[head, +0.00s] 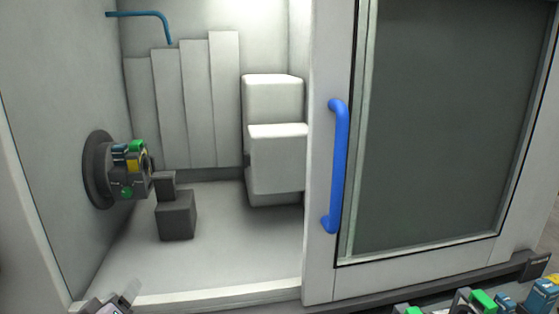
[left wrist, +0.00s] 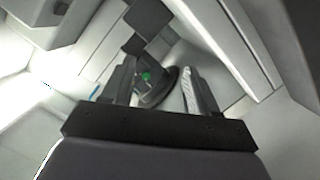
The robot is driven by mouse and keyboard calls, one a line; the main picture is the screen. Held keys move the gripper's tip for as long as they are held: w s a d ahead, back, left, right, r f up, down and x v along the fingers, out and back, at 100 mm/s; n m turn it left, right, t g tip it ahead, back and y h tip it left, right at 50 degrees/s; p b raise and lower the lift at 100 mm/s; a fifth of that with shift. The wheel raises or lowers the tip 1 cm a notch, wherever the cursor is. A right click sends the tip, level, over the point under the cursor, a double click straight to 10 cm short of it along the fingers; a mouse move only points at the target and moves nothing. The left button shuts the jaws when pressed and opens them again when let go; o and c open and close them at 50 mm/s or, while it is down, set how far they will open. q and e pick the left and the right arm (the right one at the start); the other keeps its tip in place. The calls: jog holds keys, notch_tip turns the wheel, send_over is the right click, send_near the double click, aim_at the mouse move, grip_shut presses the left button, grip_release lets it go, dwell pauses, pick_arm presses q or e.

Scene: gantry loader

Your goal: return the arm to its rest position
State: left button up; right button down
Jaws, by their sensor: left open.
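My left gripper (head: 118,301) shows only in part at the bottom left edge of the head view, near the front sill of the machine opening. In the left wrist view its two fingers (left wrist: 158,88) stand apart with nothing held between them. Beyond them in that view is the dark round chuck (left wrist: 172,82) with a green spot on it. In the head view the chuck (head: 95,170) is on the left inner wall, with green, blue and yellow parts at its face. The gripper is apart from it. My right gripper is not in view.
A grey block (head: 177,218) stands on the chamber floor beside the chuck. A white housing (head: 277,160) is at the back right. The sliding door (head: 320,150) with its blue handle (head: 338,165) is to the right. Coloured parts (head: 483,301) lie at the bottom right. A blue pipe (head: 140,13) hangs above.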

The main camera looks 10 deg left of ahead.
pick_arm(q)
jog(key=s+d+f+m+g+h, duration=0.2)
jog(key=s+d+f+m, duration=0.3)
jog(key=s+d+f, duration=0.4)
jog(key=s+d+f+m+g+h, duration=0.3)
jog(key=s+d+f+m, duration=0.3)
jog(key=s+d+f, duration=0.3)
jog(key=s, duration=0.4)
jog(key=shift+f, duration=0.2)
